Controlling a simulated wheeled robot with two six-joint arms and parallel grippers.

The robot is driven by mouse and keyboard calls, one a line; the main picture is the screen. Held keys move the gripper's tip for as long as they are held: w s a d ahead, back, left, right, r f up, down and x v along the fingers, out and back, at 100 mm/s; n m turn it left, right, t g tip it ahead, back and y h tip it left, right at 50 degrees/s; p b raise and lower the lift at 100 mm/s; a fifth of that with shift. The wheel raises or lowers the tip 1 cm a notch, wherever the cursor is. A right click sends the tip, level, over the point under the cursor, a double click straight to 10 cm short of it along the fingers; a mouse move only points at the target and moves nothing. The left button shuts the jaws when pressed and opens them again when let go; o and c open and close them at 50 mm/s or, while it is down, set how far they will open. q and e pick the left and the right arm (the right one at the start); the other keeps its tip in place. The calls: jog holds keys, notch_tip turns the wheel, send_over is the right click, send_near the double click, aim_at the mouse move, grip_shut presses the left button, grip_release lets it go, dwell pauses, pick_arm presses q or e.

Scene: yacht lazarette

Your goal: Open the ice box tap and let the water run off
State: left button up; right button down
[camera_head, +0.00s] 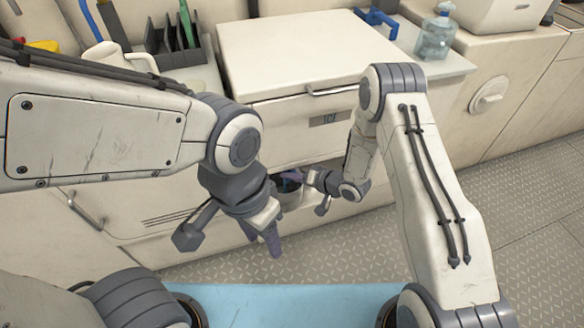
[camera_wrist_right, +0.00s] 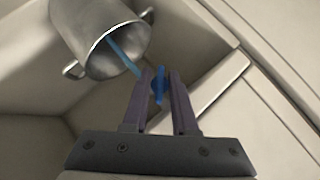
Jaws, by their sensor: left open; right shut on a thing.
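The ice box (camera_head: 262,120), a cream chest with a lid and an "ICE" label, stands in the middle. My right gripper (camera_head: 312,178) reaches into the recess below its front. In the right wrist view my right gripper (camera_wrist_right: 160,80) is shut on a small blue tap handle (camera_wrist_right: 158,86). A thin blue streak (camera_wrist_right: 124,58) runs from near the fingers into the mouth of a metal pot (camera_wrist_right: 85,30) with side handles; it looks like water. The tap body is hidden. My left gripper (camera_head: 262,236) is open and empty, in front of the lower cabinet, apart from the pot.
A clear water jug (camera_head: 436,36) and a blue clamp-like object (camera_head: 376,20) stand at the back right. A white mug (camera_head: 118,60) and a dark tool rack (camera_head: 170,42) stand at the back left. The patterned floor (camera_head: 350,245) in front is clear.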

jog(key=n+h+p, duration=0.1)
jog(key=h+p, duration=0.1)
jog(key=h, duration=0.1)
jog(key=shift+s+r+n, duration=0.1)
jog(key=shift+n, duration=0.2)
jog(key=shift+n+t+h+p, duration=0.3)
jog(key=shift+n+h+p, duration=0.25)
jog(key=shift+h, duration=0.35)
jog(key=shift+n+t+h, duration=0.3)
jog(key=shift+n+h, duration=0.15)
jog(key=shift+h, duration=0.25)
jog(key=c, duration=1)
grip_release()
jog(key=shift+c, duration=0.2)
jog(key=shift+p, duration=0.3)
